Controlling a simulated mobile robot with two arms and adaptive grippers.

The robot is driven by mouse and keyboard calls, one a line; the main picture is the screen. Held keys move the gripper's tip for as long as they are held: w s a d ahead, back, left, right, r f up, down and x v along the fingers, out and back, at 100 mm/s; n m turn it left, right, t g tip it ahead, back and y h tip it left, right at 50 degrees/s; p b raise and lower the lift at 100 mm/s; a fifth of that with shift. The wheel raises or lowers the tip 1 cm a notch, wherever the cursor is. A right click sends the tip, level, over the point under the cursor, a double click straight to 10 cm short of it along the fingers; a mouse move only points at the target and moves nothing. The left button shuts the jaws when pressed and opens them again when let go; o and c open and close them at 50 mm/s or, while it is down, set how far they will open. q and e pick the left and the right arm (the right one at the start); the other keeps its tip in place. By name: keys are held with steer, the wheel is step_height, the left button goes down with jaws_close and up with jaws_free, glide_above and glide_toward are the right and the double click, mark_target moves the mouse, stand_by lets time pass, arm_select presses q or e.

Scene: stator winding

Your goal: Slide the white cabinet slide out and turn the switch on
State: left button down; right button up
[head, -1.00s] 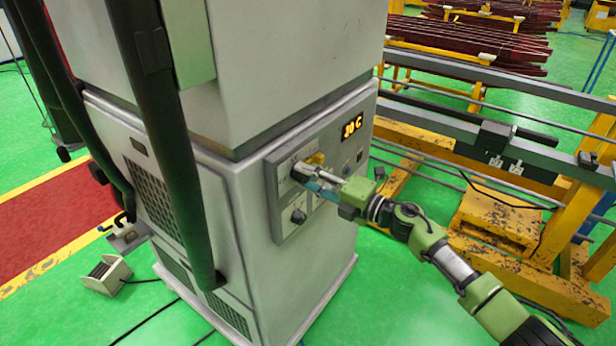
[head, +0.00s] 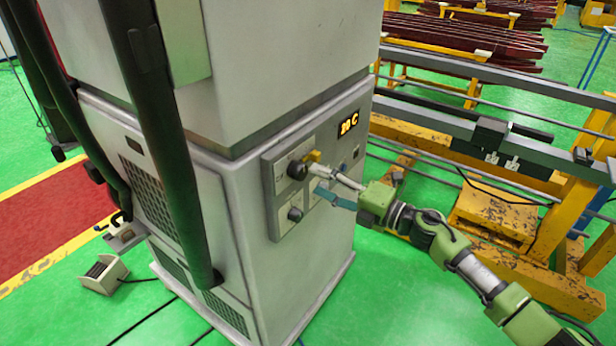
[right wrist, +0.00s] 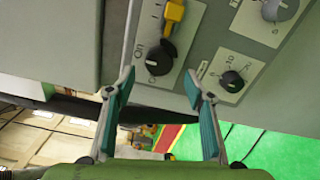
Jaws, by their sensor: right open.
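The white cabinet (head: 270,55) stands in the middle of the head view. I cannot make out which part is its slide. On its grey control panel (head: 285,231) is a dark rotary switch (head: 297,169) with a yellow piece (head: 313,156) beside it. In the right wrist view this switch (right wrist: 160,60) is marked "On" and the yellow piece (right wrist: 174,14) is above it. My right gripper (head: 328,183) is open and empty in front of the panel. In the right wrist view its spread fingers (right wrist: 158,87) are just below the switch, apart from it. My left gripper is out of view.
A yellow and grey rack (head: 497,213) stands on the right. A small box (head: 103,274) is on the green floor at the left. Dark pipes (head: 172,150) cross the cabinet's left side.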

steer(key=v, duration=0.7)
steer(key=shift+a, duration=0.1)
